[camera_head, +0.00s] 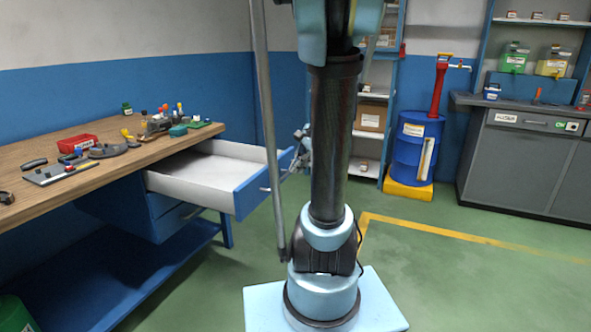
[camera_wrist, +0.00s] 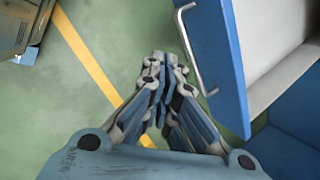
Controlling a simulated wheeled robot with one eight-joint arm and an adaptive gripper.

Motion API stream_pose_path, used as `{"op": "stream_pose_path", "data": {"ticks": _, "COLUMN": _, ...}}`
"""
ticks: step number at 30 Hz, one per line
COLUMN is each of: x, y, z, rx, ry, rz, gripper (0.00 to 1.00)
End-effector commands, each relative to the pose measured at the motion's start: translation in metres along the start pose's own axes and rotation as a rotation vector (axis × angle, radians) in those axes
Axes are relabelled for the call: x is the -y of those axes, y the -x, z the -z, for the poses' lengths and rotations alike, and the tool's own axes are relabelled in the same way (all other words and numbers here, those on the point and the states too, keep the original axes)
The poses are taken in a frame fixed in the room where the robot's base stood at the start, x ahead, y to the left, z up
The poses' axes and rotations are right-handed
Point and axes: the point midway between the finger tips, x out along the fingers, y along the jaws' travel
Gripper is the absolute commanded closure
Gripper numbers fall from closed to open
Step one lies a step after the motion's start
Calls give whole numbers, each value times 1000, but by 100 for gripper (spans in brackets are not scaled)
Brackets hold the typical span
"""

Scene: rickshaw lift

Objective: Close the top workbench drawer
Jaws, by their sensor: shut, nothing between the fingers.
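The top workbench drawer (camera_head: 215,170) is pulled well out from under the wooden benchtop, with a white, empty-looking interior and a blue front (camera_head: 252,192). In the wrist view, the blue drawer front (camera_wrist: 222,75) runs down the right side, with a metal bar handle (camera_wrist: 188,55) on its outer face. My gripper (camera_wrist: 168,62) is shut and empty, just outside the front, with its fingertips close beside the handle. I cannot tell whether they touch it. In the head view my gripper shows only partly, beside the drawer front, with the rest hidden by my arm.
The workbench (camera_head: 60,195) carries pliers, a red box (camera_head: 77,143) and other tools. A lower drawer (camera_head: 180,220) is shut. A blue barrel (camera_head: 415,150) and a grey cabinet (camera_head: 515,165) stand at the back right. Green floor beside the drawer is clear.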

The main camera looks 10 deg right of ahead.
Motion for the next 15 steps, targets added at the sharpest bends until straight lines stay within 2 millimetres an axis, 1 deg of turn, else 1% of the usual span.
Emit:
{"op": "stream_pose_path", "data": {"ticks": 1, "x": 11, "y": 0, "z": 12, "rx": 13, "ry": -64, "rz": 16, "gripper": 100}}
{"op": "stream_pose_path", "data": {"ticks": 5, "x": 36, "y": -2, "z": 40, "rx": 59, "ry": -239, "rz": 55, "gripper": 100}}
{"op": "stream_pose_path", "data": {"ticks": 6, "x": 44, "y": -3, "z": 49, "rx": 75, "ry": -294, "rz": 66, "gripper": 100}}
{"op": "stream_pose_path", "data": {"ticks": 8, "x": 54, "y": -4, "z": 64, "rx": 98, "ry": -374, "rz": 83, "gripper": 100}}
{"op": "stream_pose_path", "data": {"ticks": 12, "x": 74, "y": -8, "z": 101, "rx": 156, "ry": -558, "rz": 120, "gripper": 100}}
{"op": "stream_pose_path", "data": {"ticks": 15, "x": 85, "y": -11, "z": 126, "rx": 198, "ry": -678, "rz": 140, "gripper": 100}}
